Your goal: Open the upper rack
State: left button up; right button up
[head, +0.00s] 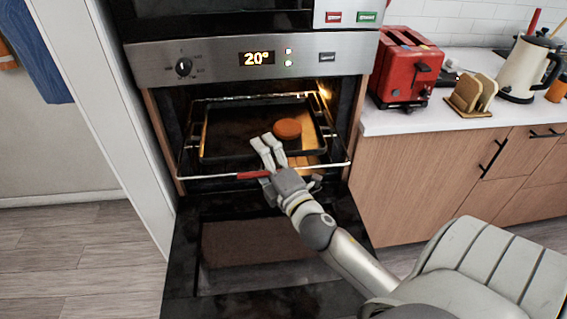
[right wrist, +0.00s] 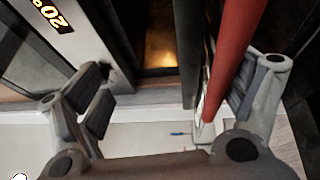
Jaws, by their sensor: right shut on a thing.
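The oven (head: 345,48) has its door (head: 275,300) folded down, open. A wire rack (head: 205,178) with a red handle (head: 253,175) on its front rail sits high in the lit cavity. The front rail shows at the cavity mouth, over the lowered door. My right gripper (head: 268,150) is at the middle of this rail, shut on the red handle. In the right wrist view the red handle (right wrist: 235,55) runs close along the right-hand finger. My left gripper is not in view.
A dark tray (head: 225,145) with a round orange-brown item (head: 287,129) is on the rack. A red toaster (head: 405,68) stands on the right counter (head: 400,122). A white panel (head: 105,110) borders the oven on the left.

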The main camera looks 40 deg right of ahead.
jog(key=shift+s+r+b, duration=0.2)
jog(key=shift+s+b, duration=0.05)
jog(key=shift+s, duration=0.7)
jog(key=shift+s+r+b, duration=0.15)
jog(key=shift+s+b, duration=0.1)
jog(key=shift+s, duration=0.7)
jog(key=shift+c, duration=1.2)
jog(key=shift+s+f+b, duration=0.3)
jog(key=shift+s, duration=0.35)
jog(key=shift+c, duration=1.3)
jog(key=shift+s+a+f+b, duration=0.1)
jog(key=shift+s+f+b, duration=0.1)
jog(key=shift+s, duration=0.35)
jog(key=shift+s+a+f+b, duration=0.1)
jog(key=shift+s+b, duration=0.1)
jog(key=shift+s, duration=0.35)
jog(key=shift+c, duration=0.8)
jog(key=shift+s, duration=0.35)
jog(key=s, duration=0.2)
jog(key=s+b, duration=0.1)
jog(key=shift+a+r, duration=0.25)
jog(key=shift+a, duration=0.15)
jog(key=shift+c, duration=0.8)
jog(key=shift+w+f, duration=0.2)
jog(key=shift+f, duration=0.1)
